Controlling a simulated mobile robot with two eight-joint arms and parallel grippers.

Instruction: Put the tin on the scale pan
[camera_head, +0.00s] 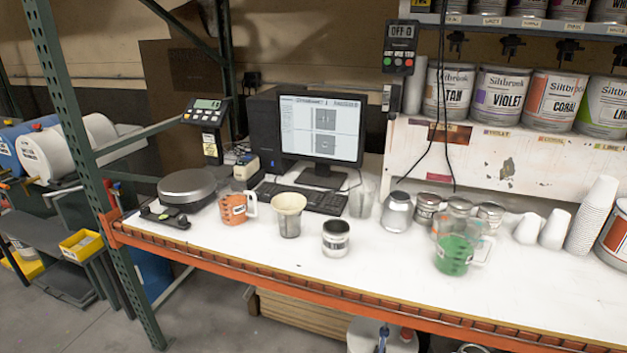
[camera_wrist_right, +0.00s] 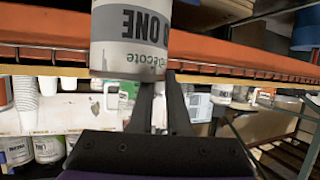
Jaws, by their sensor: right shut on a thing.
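My right gripper (camera_wrist_right: 160,83) shows in the right wrist view, its two dark fingers close together at the edge of a white tin (camera_wrist_right: 131,45). It is shut on this tin, which has a grey band with upside-down lettering ending in "ONE". The tin overlaps the orange table edge in that view; its far end is cut off by the frame. The scale pan (camera_head: 187,184), a bare round grey disc, is at the left end of the table in the head view. My left gripper is not in view.
An orange cup (camera_head: 235,209) and a cup with a cream filter (camera_head: 289,217) stand right of the scale. A green-filled jug (camera_head: 454,255) stands further right. The scale readout (camera_head: 207,112) rises behind the pan. An orange beam (camera_head: 330,293) edges the table.

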